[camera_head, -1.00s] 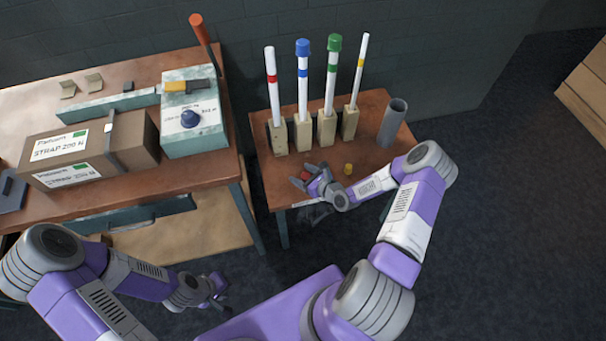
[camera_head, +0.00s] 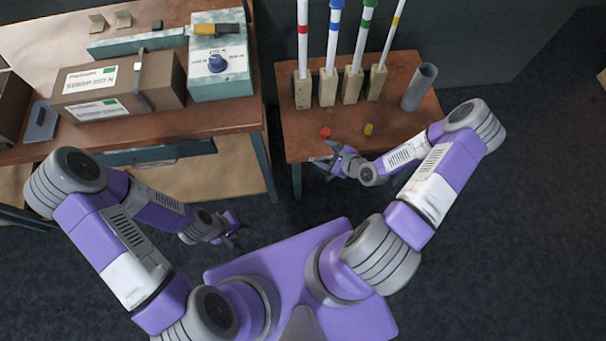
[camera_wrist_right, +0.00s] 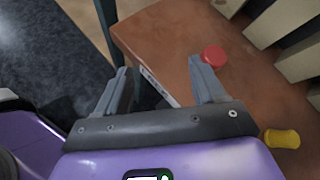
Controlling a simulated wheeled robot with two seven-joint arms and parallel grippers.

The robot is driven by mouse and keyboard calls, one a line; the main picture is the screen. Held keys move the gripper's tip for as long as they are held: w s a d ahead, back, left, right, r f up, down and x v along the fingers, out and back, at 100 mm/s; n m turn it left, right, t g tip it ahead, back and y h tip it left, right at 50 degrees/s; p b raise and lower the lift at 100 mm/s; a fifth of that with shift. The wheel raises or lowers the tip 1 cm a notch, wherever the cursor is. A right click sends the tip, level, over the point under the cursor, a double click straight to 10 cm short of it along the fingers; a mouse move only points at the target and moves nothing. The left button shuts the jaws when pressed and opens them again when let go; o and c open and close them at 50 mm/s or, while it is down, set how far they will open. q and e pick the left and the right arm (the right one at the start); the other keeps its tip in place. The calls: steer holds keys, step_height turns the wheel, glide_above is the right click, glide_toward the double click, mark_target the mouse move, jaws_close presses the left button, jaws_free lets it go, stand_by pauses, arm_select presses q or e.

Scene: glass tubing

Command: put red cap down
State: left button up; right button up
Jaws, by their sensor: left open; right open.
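The red cap (camera_head: 325,132) rests on the small brown table (camera_head: 303,150) near its front edge. In the right wrist view the red cap (camera_wrist_right: 214,56) lies just beyond the tip of one finger, outside the jaws. My right gripper (camera_head: 327,163) is open and empty at the table's front edge; its open fingers also show in the right wrist view (camera_wrist_right: 160,80). I cannot tell whether a finger touches the cap. My left gripper (camera_head: 234,232) is open and empty, low over the floor, away from the tables.
A yellow cap (camera_head: 368,129) lies right of the red one. Several wooden holders (camera_head: 327,88) with upright banded tubes stand behind, and a grey cylinder (camera_head: 419,87) stands at right. A larger bench at left carries a cardboard box (camera_head: 118,85) and a marbled box (camera_head: 220,65).

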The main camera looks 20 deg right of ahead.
steer(key=s+a+f+n+g, duration=0.1)
steer(key=s+a+n+g, duration=0.8)
steer(key=n, duration=1.4)
steer(key=shift+s+a+n+g+h, duration=0.35)
steer(key=shift+s+a, duration=1.7)
steer(key=shift+a, duration=0.9)
